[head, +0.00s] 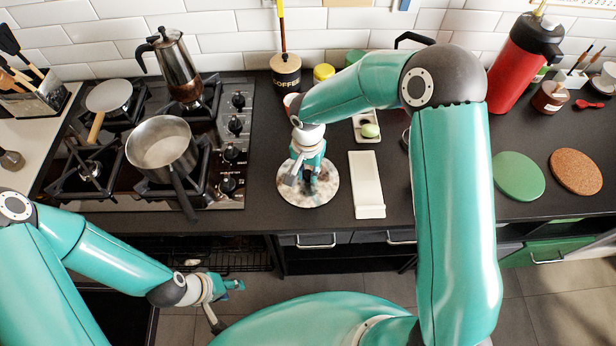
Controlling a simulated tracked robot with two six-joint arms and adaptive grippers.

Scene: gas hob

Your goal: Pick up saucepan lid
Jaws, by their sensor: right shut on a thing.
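The saucepan lid looks like the pale, mottled round disc (308,196) on the dark counter, right of the hob. My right gripper (309,184) is over its middle, pointing down and shut on it, apparently at the knob. The gripper hides the knob, and I cannot tell whether the disc is clear of the counter. The steel saucepan (161,146) stands uncovered on the front right burner, its dark handle pointing to the front. My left gripper (228,303) is low in front of the counter, empty, with its fingers apart.
The gas hob (130,190) also holds a moka pot (176,68) and a small pan (108,95). A white spoon rest (366,184) lies close right of the disc. A coffee canister (286,72) stands behind. A red flask (522,65) and round mats (519,176) are farther right.

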